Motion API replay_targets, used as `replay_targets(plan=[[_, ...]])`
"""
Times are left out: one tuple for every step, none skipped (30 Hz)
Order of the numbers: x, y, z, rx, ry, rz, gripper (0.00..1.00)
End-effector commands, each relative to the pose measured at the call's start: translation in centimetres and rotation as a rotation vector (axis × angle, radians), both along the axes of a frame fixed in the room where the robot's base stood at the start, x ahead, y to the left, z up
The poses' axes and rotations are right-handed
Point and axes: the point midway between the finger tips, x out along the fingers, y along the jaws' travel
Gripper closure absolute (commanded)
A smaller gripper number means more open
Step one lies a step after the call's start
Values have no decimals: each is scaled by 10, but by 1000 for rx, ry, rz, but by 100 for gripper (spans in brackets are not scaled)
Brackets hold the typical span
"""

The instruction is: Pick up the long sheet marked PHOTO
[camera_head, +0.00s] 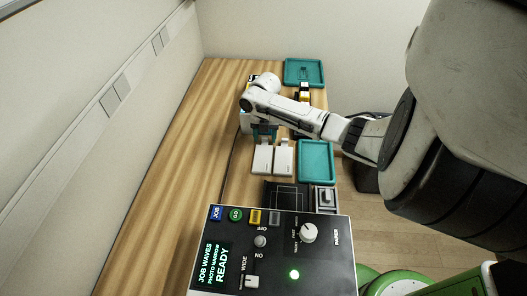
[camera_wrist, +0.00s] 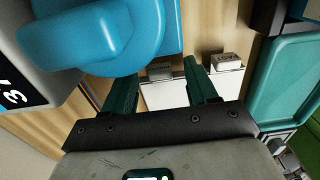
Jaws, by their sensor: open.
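Two pale sheets lie side by side on the wooden table in the head view, the left sheet (camera_head: 262,162) and the right sheet (camera_head: 283,163). Each has a small block at its far end. In the wrist view the left sheet (camera_wrist: 165,97) and right sheet (camera_wrist: 228,85) show with labelled blocks. In the head view my gripper (camera_head: 264,133) is just beyond the sheets.
A teal tray (camera_head: 316,162) stands right of the sheets; another teal tray (camera_head: 304,73) is at the far end. A control panel (camera_head: 273,252) reading READY fills the near end. A blue rounded object (camera_wrist: 105,30) is close to my gripper. Bare table lies left.

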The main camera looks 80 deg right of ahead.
Motion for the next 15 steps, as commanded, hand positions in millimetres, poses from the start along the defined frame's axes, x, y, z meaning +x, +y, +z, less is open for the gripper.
replay_targets(plan=[[0,0,0,0,0,0,43],[0,0,0,0,0,0,43],[0,0,0,0,0,0,43],[0,0,0,0,0,0,44],[0,0,0,0,0,0,47],[0,0,0,0,0,0,51],[0,0,0,0,0,0,54],[0,0,0,0,0,0,57],[0,0,0,0,0,0,61],[0,0,0,0,0,0,64],[0,0,0,0,0,0,66],[0,0,0,0,0,0,70],[0,0,0,0,0,0,73],[0,0,0,0,0,0,76],[0,0,0,0,0,0,80]])
